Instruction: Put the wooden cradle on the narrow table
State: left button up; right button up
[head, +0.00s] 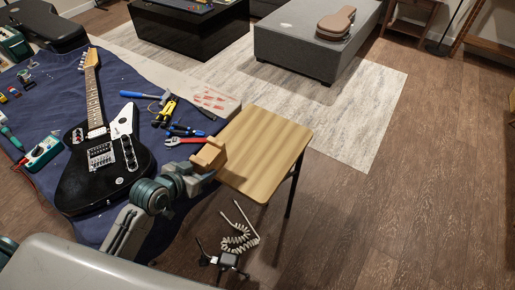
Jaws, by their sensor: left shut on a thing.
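The wooden cradle (209,153) is a small light-brown block-like piece. My left gripper (196,166) is shut on it and holds it by the near left edge of the narrow table. The narrow table (262,150) has a bare light wood top and dark legs. The cradle overlaps the table's left side in the head view; whether it touches the top I cannot tell. My right gripper is not in view.
A black electric guitar (102,160) lies on a blue cloth (58,98) on the workbench at left. A coiled cable (240,240) lies on the floor.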

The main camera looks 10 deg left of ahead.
aim_at(215, 154)
pick_arm(q)
jog(key=w+a, duration=0.2)
jog(key=a, duration=0.3)
jog(key=shift+m, duration=0.3)
jog(key=w+d, duration=0.1)
jog(key=d, duration=0.1)
jog(key=w+d+p, duration=0.1)
jog(key=w+d, duration=0.1)
jog(key=w+d+f, duration=0.1)
jog(key=w+d, duration=0.1)
jog(key=d, duration=0.1)
jog(key=w+d, duration=0.1)
jog(key=w+d+p, duration=0.1)
jog(key=d, duration=0.1)
jog(key=w+d+p, duration=0.1)
jog(key=d, duration=0.1)
jog(key=shift+w+d+f, duration=0.1)
jog(key=shift+w+f, duration=0.2)
jog(key=shift+w, duration=0.1)
jog(key=shift+w+d+f, duration=0.1)
jog(key=shift+w+d, duration=0.15)
jog(key=shift+d, duration=0.05)
jog(key=shift+d+f, duration=0.15)
notch_tip(215, 154, down, 3)
jog(key=shift+p, duration=0.65)
jog(key=shift+f, duration=0.2)
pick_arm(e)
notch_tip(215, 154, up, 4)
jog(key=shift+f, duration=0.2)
